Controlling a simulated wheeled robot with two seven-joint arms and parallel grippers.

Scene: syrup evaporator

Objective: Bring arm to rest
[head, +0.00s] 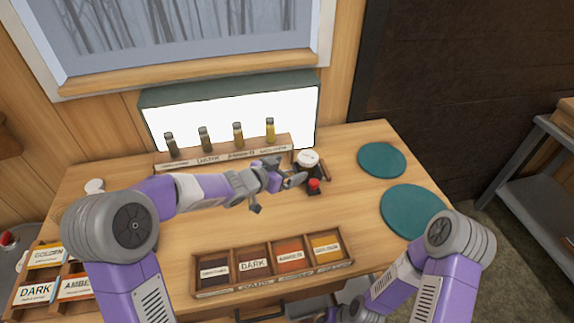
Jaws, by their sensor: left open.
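My left arm reaches in from the left, and my left gripper (288,173) hangs above the middle of the wooden table, open with nothing seen between its fingers. It is just left of a small dark device with a red knob (314,184) and a white round top (308,158); whether it touches the device I cannot tell. My right arm is folded at the lower right, and its gripper does not show.
A rack (200,163) with several syrup vials stands before a bright light panel (230,108). A labelled four-bin tray (272,273) lies at the table's front. Two teal round mats (381,160) lie on the right, bare. A labelled box (45,256) sits at left.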

